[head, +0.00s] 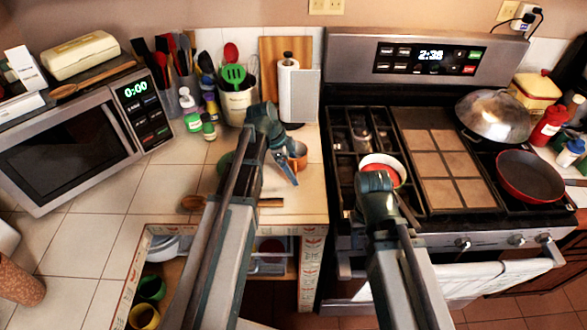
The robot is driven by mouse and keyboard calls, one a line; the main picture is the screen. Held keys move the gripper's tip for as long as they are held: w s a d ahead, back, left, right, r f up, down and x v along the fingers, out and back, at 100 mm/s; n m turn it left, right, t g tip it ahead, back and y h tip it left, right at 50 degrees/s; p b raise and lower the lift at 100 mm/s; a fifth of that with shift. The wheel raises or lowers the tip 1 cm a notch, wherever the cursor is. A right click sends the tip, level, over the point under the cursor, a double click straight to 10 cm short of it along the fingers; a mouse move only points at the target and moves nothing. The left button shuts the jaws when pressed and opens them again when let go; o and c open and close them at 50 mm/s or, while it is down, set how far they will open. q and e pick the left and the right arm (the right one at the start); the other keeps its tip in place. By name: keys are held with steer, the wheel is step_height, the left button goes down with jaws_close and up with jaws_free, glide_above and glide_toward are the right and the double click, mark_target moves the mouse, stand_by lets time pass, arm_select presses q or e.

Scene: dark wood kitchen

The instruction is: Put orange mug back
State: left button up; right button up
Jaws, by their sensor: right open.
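The orange mug (298,158) is on the tiled counter near its right end, beside the stove. It is partly hidden behind my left gripper. My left gripper (289,166) reaches over the counter, with its fingers at the near left side of the mug. I cannot tell whether the fingers are shut on the mug or only beside it. My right gripper (384,186) is open over the front left of the stove, in front of a white and red bowl (383,163). Its fingers are mostly hidden.
A green mug (224,163) is half hidden behind my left arm. An open shelf under the counter holds a green mug (151,288) and a yellow mug (144,316). A wooden spoon (193,202) lies at the counter edge. A pan (530,177) and a wok lid (494,114) occupy the stove's right.

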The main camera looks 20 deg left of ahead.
arm_select(q)
steer(key=shift+p+v, duration=0.75)
steer(key=w+p+v, duration=0.1)
steer(key=p+v, duration=0.9)
steer(key=v, duration=0.1)
steer(key=s+d+f+n+g+y, duration=0.1)
steer(key=s+d+n+y, duration=0.4)
steer(key=s+d+n, duration=0.6)
steer(key=s+d, duration=0.5)
steer(key=s, duration=0.2)
steer(key=shift+s+d+f, duration=0.25)
steer(key=shift+d+f, duration=0.05)
steer(key=shift+d, duration=0.05)
steer(key=shift+f, duration=0.1)
step_height(320, 180, down, 2)
steer(key=shift+f+b, duration=0.1)
steer(key=shift+b, duration=1.15)
